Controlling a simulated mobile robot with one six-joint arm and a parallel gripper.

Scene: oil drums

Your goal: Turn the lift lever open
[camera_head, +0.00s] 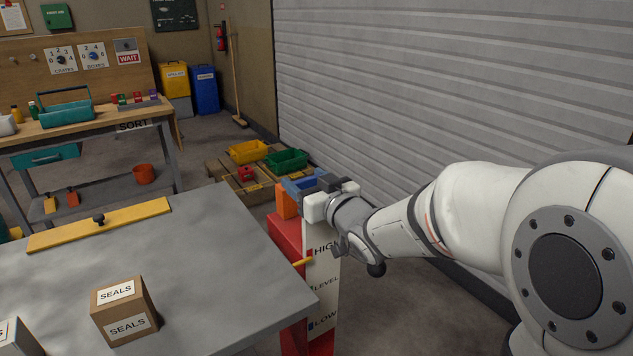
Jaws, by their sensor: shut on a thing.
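A red post (288,236) stands at the right edge of the grey table, with a white panel (322,275) marked HIGH, LEVEL and LOW. A short yellow pointer (303,262) sticks out beside the panel, between HIGH and LEVEL. My gripper (304,196) is over the top of the post, reaching in from the right. An orange piece (287,202), which looks like part of the lift lever, shows at its jaws. The jaws are shut there, and their grip is mostly hidden by the gripper body.
The grey table (200,250) holds a box marked SEALS (125,310) and a yellow bar with a black knob (98,226). Yellow (248,151), green (287,160) and blue (305,183) bins sit on pallets behind. A shutter wall (450,80) runs along the right.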

